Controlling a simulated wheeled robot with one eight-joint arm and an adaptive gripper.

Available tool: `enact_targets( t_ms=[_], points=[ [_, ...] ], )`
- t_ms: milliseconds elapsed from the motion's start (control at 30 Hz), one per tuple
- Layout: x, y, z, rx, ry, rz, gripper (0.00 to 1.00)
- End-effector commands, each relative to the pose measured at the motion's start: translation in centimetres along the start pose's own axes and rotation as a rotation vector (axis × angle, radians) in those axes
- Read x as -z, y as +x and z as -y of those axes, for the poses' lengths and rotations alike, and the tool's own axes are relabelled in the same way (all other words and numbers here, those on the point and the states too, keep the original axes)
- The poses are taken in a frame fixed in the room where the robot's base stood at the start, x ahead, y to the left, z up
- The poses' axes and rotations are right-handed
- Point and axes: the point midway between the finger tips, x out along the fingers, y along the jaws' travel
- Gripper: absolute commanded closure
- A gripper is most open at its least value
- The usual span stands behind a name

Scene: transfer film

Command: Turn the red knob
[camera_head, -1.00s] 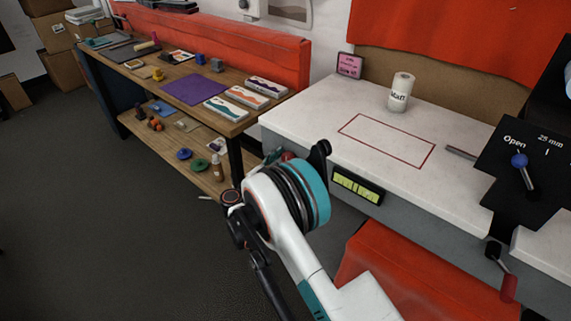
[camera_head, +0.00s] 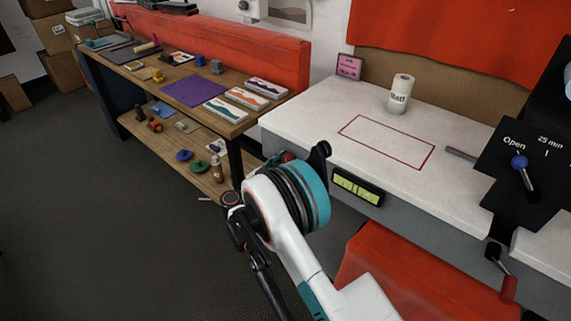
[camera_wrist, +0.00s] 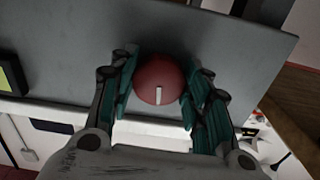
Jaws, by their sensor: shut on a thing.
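The red knob (camera_wrist: 159,80) is round with a short white mark, and sits on the grey panel (camera_wrist: 215,45) in the wrist view. My gripper (camera_wrist: 158,92) has its teal-padded fingers on both sides of the knob, shut on it. The white mark points toward the bottom of the wrist picture. In the head view only a small part of the red knob (camera_head: 287,157) shows behind my arm, at the left end of the white-topped bench (camera_head: 325,105). My arm hides most of the gripper there.
A yellow-green level display (camera_head: 357,187) is on the bench front, right of my arm. A red-handled crank (camera_head: 508,288) and a black lever panel (camera_head: 520,170) stand at right. A wooden table (camera_head: 160,75) with pads and small parts stands at left.

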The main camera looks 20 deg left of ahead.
Motion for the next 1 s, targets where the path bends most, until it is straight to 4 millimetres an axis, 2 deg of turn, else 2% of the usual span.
enact_targets(
  t_ms=[600, 1000],
  points=[
    [0.05, -0.03, -0.2, 0.001, -0.561, 0.0, 0.8],
    [0.12, -0.03, -0.27, 0.001, -0.827, 0.0, 0.8]
  ],
)
